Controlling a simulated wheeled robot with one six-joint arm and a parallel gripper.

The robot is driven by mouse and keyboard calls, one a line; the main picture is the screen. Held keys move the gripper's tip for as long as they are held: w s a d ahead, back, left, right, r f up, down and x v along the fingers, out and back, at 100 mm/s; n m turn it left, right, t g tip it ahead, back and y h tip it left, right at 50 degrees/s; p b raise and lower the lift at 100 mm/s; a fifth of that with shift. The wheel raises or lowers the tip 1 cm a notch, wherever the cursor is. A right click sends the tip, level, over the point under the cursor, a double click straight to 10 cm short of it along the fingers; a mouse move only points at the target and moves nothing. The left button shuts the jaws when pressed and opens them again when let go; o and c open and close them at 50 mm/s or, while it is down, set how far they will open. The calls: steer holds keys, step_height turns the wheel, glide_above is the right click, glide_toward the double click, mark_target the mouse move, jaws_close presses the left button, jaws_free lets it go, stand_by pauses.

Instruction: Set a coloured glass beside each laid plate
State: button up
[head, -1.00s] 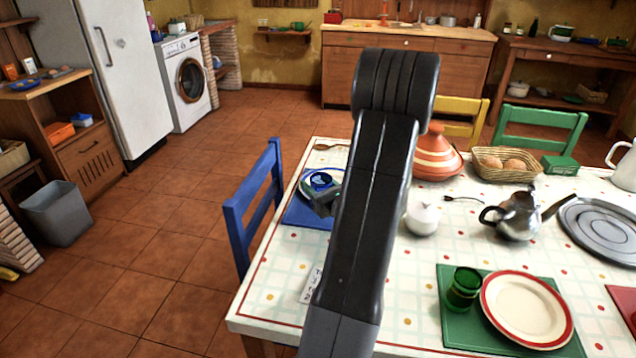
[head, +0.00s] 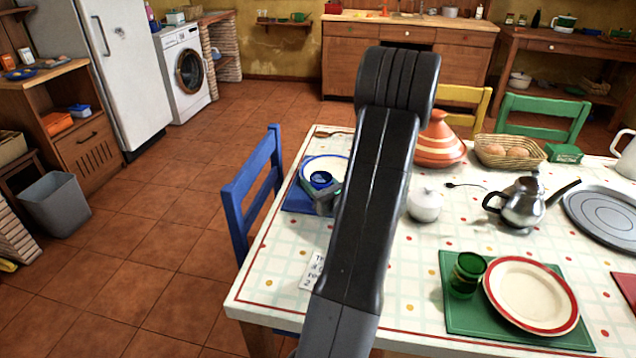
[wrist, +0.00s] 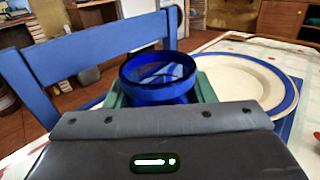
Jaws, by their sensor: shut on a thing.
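My gripper (head: 322,190) is shut on a blue glass (head: 321,180) at the table's left end, in front of the blue chair. In the wrist view the blue glass (wrist: 158,76) stands upright between the fingers, left of a blue-rimmed white plate (wrist: 284,88). In the head view that plate (head: 318,164) lies on a blue mat (head: 294,199), partly hidden by my gripper and arm. I cannot tell if the glass touches the mat. A green glass (head: 466,274) stands left of a red-rimmed plate (head: 530,296) on a green mat (head: 462,322).
A blue chair (head: 252,190) stands close at the table's left edge. A white sugar bowl (head: 425,205), a metal teapot (head: 521,206), a terracotta tagine (head: 438,143) and a bread basket (head: 508,153) stand on the table. A red mat (head: 627,288) shows at the right edge.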

steer(key=shift+f+b, duration=0.4)
steer(key=shift+f, duration=0.1)
steer(key=o, duration=1.2)
steer(key=v, duration=1.3)
steer(key=shift+s+d, duration=0.25)
steer(key=shift+s, duration=0.1)
